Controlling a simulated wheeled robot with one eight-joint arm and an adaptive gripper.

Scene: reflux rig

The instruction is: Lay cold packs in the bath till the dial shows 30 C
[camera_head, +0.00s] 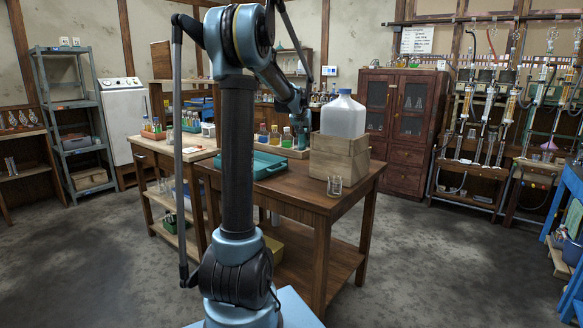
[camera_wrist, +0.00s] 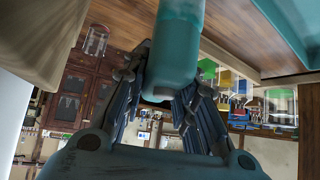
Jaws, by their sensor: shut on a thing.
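My gripper (camera_wrist: 172,105) is shut on a smooth teal cylinder (camera_wrist: 180,45) with a rounded end. In the head view my gripper (camera_head: 302,138) is over the wooden table, left of the crate; the cylinder is hard to make out there. A shallow teal tray (camera_head: 262,171) sits on the table, left of and nearer than my gripper. A teal edge (camera_wrist: 292,25), likely the same tray, shows at the upper right of the wrist view. I cannot make out a dial reading, and I cannot tell which vessel is the bath.
A large translucent jug (camera_head: 343,117) stands in a wooden crate (camera_head: 340,157) on the table. A small glass beaker (camera_head: 334,186) stands before the crate. Several coloured bottles (camera_head: 275,138) stand behind the tray. Glassware rigs (camera_head: 490,100) line the right wall.

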